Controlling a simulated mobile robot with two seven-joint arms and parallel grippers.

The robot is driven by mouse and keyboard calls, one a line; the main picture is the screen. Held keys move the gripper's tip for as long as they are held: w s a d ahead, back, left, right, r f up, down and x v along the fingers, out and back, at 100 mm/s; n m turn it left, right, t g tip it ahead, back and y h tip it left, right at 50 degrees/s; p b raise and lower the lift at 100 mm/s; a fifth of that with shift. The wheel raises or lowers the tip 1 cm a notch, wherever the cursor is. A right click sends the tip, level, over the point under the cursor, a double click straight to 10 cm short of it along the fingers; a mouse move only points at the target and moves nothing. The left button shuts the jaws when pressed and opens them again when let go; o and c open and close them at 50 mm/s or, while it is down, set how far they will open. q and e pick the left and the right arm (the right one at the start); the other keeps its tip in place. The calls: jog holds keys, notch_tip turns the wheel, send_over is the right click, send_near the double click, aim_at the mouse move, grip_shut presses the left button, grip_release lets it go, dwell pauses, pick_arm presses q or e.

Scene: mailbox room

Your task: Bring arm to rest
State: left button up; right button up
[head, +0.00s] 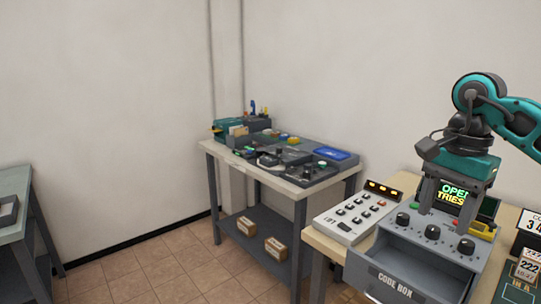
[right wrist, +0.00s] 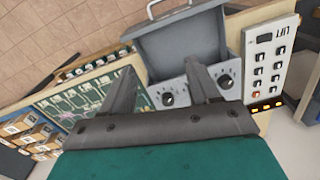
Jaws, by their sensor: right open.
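My right gripper (head: 446,212) hangs from its raised arm above the code box, fingers pointing down and apart, in front of the screen. In the right wrist view the same gripper (right wrist: 159,66) has nothing between its fingers. The grey code box (head: 460,231) has several black knobs and a lit screen (head: 454,192) reading "OPEN" and "TRIES", partly hidden by the fingers. Its front drawer (head: 395,284) is pulled out and looks empty. The drawer also shows in the right wrist view (right wrist: 180,42). My left gripper is out of view.
A white keypad panel (head: 350,217) stands left of the code box on the wooden table. A second workbench (head: 330,184) with tools and trays stands behind. Tiled floor (head: 195,262) is open at left.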

jog(key=s+a+f+m+g+y, duration=0.1)
jog(key=a+f+y, duration=0.3)
jog(key=a, duration=0.4)
jog(key=s+a+f+g+y, duration=0.1)
jog(key=a+f+y, duration=0.2)
jog(key=a+f, duration=0.3)
jog(key=s+a+r+m+t+y, duration=0.2)
jog(key=s+a+m+t+y, duration=0.15)
jog(key=a+m+y, duration=0.95)
jog(key=w+d+f+m+t+h, duration=0.1)
jog(key=d+f+m+t+h, duration=0.3)
jog(key=m, duration=0.6)
jog(key=d+f+m+t+h, duration=0.1)
jog(key=f+m+t+h, duration=0.2)
jog(key=m+t, duration=0.5)
jog(key=w+d+f+m+t+h, duration=0.1)
jog(key=d+f+m+t+h, duration=0.25)
jog(key=m, duration=0.75)
jog(key=s+d+f+m+g+h, duration=0.3)
jog(key=s+f+m+h, duration=0.1)
jog(key=s+f+m, duration=0.3)
jog(key=s+d+f+m+g+h, duration=0.3)
jog(key=s+f+m, duration=0.4)
jog(key=f, duration=0.5)
jog(key=shift+d+f+h, duration=0.15)
jog(key=shift+d+h, duration=0.3)
jog(key=shift+d, duration=0.2)
